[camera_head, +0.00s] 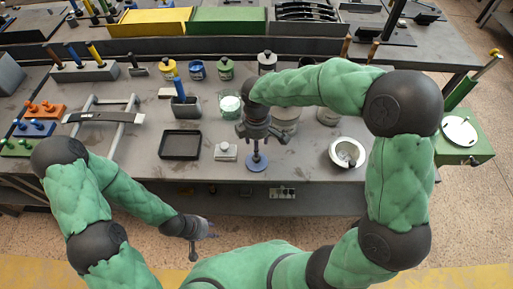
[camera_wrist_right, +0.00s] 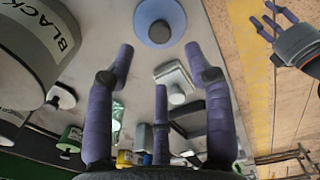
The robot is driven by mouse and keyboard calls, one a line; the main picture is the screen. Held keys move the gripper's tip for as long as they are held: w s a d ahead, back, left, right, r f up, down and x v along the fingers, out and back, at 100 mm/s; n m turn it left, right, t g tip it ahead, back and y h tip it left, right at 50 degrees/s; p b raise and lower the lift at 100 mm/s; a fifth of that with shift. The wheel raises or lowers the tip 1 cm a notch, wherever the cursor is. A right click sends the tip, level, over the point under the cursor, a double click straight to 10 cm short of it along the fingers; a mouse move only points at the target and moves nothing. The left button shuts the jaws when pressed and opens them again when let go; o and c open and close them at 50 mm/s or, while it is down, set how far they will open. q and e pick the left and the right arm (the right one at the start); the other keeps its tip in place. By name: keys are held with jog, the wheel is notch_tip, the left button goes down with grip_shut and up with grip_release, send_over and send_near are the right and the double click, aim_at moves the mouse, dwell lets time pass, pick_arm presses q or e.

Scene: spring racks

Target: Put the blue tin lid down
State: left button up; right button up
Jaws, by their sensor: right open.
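The blue tin lid (camera_head: 257,164) is a round disc with a knob, resting on the bench near its front edge. It also shows in the right wrist view (camera_wrist_right: 160,20), beyond my fingertips. My right gripper (camera_head: 258,138) is over the lid in the head view. Its fingers are spread in the right wrist view (camera_wrist_right: 159,58), with nothing between them and the lid apart from them. My left gripper (camera_head: 201,243) hangs empty in front of the bench, its fingers apart.
A black tray (camera_head: 180,145) and a small white block with a knob (camera_head: 226,151) are left of the lid. Tins stand close behind my right gripper, including one marked BLACK (camera_wrist_right: 35,40). The bench front edge is near.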

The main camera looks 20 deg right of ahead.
jog(key=shift+r+p, duration=0.4)
jog(key=shift+r, duration=1.75)
jog(key=shift+f, duration=0.1)
